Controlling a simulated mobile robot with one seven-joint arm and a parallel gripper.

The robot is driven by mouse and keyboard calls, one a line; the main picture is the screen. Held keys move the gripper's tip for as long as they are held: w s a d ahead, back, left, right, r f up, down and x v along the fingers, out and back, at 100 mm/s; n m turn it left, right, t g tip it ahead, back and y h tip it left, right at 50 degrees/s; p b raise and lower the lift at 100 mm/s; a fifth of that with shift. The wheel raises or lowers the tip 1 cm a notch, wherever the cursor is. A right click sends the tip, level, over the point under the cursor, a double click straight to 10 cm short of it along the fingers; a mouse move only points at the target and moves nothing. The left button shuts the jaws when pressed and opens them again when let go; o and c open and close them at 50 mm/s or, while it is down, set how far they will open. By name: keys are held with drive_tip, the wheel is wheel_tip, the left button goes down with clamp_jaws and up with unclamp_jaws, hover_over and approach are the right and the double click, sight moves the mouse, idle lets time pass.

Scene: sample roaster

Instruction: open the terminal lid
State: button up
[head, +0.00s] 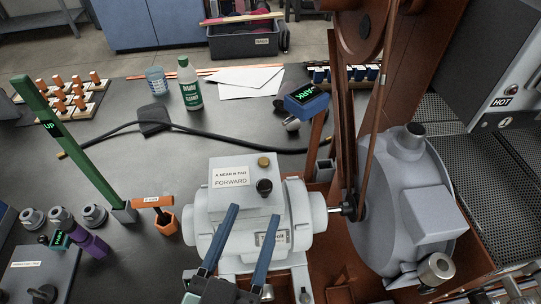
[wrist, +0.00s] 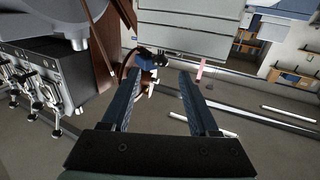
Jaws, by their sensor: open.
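The grey motor (head: 208,235) stands at the middle front in the head view. Its box-shaped terminal housing on top has a flat lid (head: 225,202), which looks closed. The lid bears a white label reading FORWARD (head: 231,178), a black knob (head: 264,188) and a brass-coloured round part (head: 264,161). My gripper (head: 252,213) is open, with its two blue fingers apart and nothing between them. The fingers overlap the near side of the motor in the head view and hide part of it; their height above it is unclear. My gripper (wrist: 160,73) also shows open in the wrist view.
A grey blower (head: 405,205) and belt stand right of the motor. A black cable (head: 215,130) crosses the bench behind. The bench (head: 125,155) left of the motor has bare room.

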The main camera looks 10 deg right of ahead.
sight(266, 180)
drive_tip(key=p+x, duration=0.3)
drive_tip(key=x, duration=0.6)
drive_tip(key=shift+w+r+p, duration=0.15)
drive_tip(key=shift+w+p, duration=0.05)
drive_tip(key=shift+p, duration=0.15)
drive_tip(key=shift+w+d, duration=0.25)
drive_tip(key=shift+w, duration=0.2)
clamp_jaws()
idle(0.5)
